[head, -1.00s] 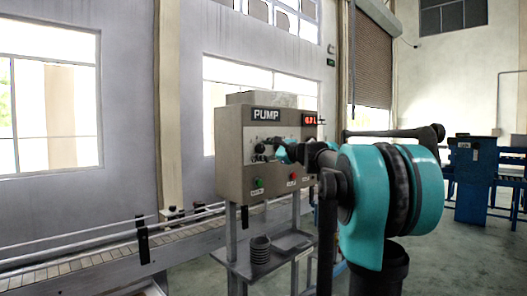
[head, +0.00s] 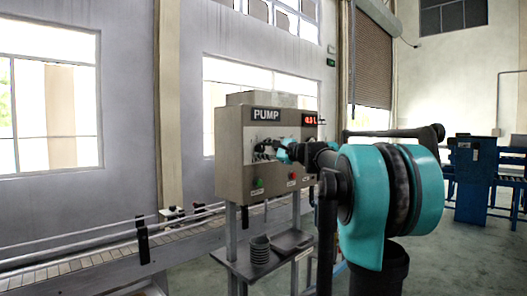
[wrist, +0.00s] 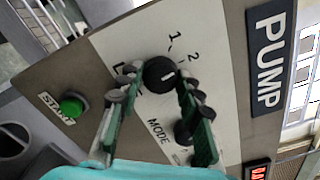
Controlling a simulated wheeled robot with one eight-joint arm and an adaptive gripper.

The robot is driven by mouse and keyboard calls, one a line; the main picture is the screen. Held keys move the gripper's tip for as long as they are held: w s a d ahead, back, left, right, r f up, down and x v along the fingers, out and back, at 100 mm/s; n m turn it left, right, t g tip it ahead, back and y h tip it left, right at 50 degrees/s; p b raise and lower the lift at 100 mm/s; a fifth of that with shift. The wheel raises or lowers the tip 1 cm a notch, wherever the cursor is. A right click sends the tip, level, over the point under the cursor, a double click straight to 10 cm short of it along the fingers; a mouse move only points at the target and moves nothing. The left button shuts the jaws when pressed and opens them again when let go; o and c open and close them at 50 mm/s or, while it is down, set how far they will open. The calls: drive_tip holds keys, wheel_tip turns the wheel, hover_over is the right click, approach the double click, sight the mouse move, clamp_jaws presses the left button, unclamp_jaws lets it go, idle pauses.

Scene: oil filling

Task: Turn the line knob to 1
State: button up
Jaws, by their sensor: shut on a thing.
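The grey pump box (head: 232,160) stands on a metal frame in the head view. In the wrist view, the black line knob (wrist: 160,75) sits on the white panel with a short white mark on its face. The digits 1 (wrist: 173,36) and 2 (wrist: 194,57) are printed beside it. The LINE label is mostly hidden by a finger. My gripper (wrist: 157,80) has its green and black fingers on either side of this knob, shut on it. The white mark points roughly rightward in the picture; I cannot tell exactly which digit it meets.
A second black knob (wrist: 185,131) by the MODE label (wrist: 157,131) is close to my right-hand finger. A green START button (wrist: 72,104) is on the left. A red display (head: 310,120) is on the box. A conveyor (head: 90,255) runs at the left.

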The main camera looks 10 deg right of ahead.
drive_tip(key=n, duration=0.7)
idle(0.7)
drive_tip(key=o, duration=1.2)
drive_tip(key=shift+c, duration=0.2)
drive_tip(key=v, duration=1.2)
